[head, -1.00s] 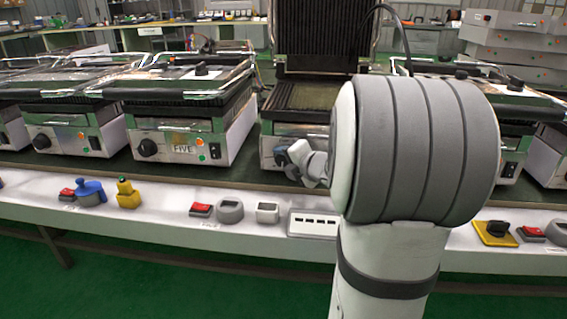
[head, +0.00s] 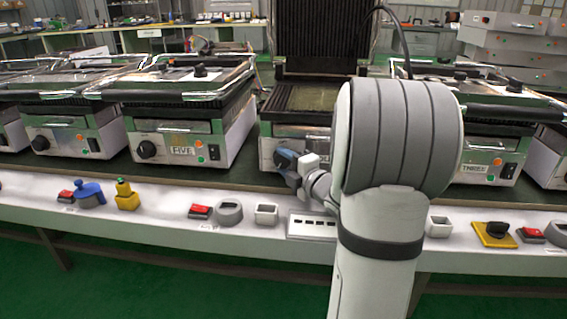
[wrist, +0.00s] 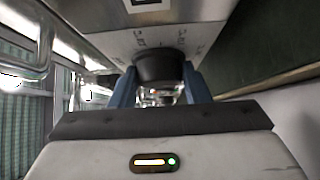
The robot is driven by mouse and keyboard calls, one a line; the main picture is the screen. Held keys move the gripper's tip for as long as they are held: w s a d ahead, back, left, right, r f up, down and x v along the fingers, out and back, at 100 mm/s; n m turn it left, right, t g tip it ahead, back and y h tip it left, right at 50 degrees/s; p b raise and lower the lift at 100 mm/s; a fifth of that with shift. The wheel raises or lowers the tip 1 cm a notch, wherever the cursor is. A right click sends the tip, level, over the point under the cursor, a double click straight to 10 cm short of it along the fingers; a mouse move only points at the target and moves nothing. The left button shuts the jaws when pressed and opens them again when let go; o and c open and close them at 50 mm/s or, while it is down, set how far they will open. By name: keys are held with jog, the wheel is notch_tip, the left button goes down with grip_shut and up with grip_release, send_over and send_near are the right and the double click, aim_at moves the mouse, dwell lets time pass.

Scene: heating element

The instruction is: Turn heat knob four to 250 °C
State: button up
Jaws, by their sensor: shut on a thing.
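The grill with the raised ribbed lid (head: 322,64) stands between the grills marked FIVE and THREE. Its front and knob area are partly hidden by my arm in the head view. My gripper (head: 287,160) is at the left of that front panel. In the wrist view a black round knob (wrist: 160,66) sits on the grill's metal front panel (wrist: 205,38), with dial markings above it. My gripper (wrist: 160,76) has one blue finger on each side of the knob and is shut on it. The knob's pointer and exact setting cannot be read.
Grill FIVE (head: 182,150) is to the left and grill THREE (head: 490,168) to the right.

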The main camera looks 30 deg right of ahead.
jog(key=o, duration=1)
jog(key=shift+c, duration=0.2)
